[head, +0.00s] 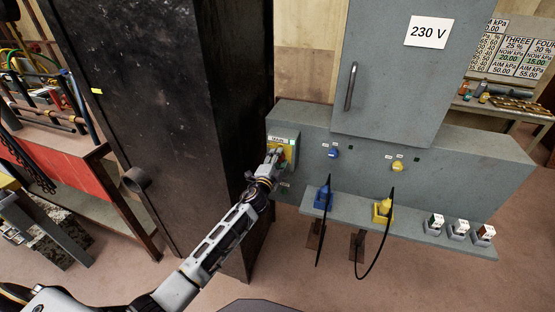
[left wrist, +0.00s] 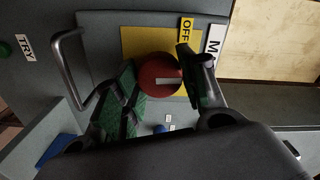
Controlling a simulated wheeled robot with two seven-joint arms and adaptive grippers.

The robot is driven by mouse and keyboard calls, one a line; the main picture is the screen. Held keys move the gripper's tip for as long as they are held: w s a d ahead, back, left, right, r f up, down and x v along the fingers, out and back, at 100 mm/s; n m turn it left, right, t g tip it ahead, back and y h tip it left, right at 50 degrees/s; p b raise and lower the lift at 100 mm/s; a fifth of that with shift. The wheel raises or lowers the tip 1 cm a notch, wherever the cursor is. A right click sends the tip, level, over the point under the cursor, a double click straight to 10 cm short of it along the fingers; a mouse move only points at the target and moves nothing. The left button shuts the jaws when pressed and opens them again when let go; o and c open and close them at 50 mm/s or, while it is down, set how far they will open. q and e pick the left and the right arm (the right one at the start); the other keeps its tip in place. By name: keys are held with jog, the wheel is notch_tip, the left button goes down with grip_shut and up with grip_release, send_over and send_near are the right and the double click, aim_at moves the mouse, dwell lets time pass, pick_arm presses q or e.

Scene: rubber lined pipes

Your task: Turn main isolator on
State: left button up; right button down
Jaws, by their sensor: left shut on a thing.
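The main isolator's round red knob (left wrist: 155,68) sits on a yellow plate (left wrist: 139,43) in the left wrist view. A pale bar mark lies across the knob, and an OFF label (left wrist: 186,30) is beside it. In the head view the yellow plate (head: 290,150) is at the left end of the grey cabinet, and my gripper hides most of the knob. My left gripper (head: 273,160) is at the isolator. In the left wrist view its fingers (left wrist: 160,84) are shut on the red knob, one at each side. My right gripper is not in view.
A tall dark cabinet (head: 165,110) stands close to the left of my left arm. The grey cabinet (head: 462,160) carries a blue plug (head: 324,197) and a yellow plug (head: 383,207) with black cables on its shelf. A 230 V door (head: 390,80) is above. Floor in front is clear.

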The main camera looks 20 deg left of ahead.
pick_arm(q)
jog(key=shift+m, duration=0.4)
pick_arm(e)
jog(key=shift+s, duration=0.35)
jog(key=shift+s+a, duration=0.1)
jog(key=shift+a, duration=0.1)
pick_arm(q)
jog(key=o, duration=1)
jog(key=shift+o, duration=0.2)
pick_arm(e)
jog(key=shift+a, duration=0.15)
pick_arm(q)
jog(key=s, duration=1.2)
jog(key=shift+a, duration=0.2)
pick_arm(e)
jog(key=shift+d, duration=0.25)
